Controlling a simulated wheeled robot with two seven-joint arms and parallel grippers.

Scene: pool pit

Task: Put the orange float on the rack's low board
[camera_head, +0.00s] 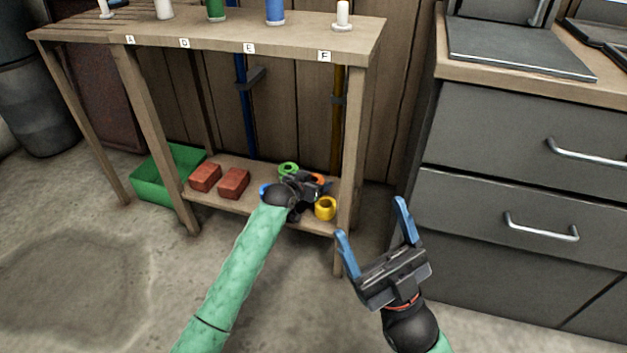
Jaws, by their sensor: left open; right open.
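The orange float (318,179) is on or just above the rack's low board (275,214), partly hidden behind my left gripper (306,184). My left gripper reaches over the right part of that board, right at the orange float. It is open, though its dark fingers are hard to make out, and I cannot tell whether they touch the float. My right gripper (372,218) is open and empty, its blue fingers spread apart, in front of the rack's right leg.
A green float (288,168), a yellow float (326,208), a partly hidden blue item (264,190) and two red bricks (205,177) share the low board. A green crate (157,190) stands left. Grey drawers (510,150) stand right. Floor in front is clear.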

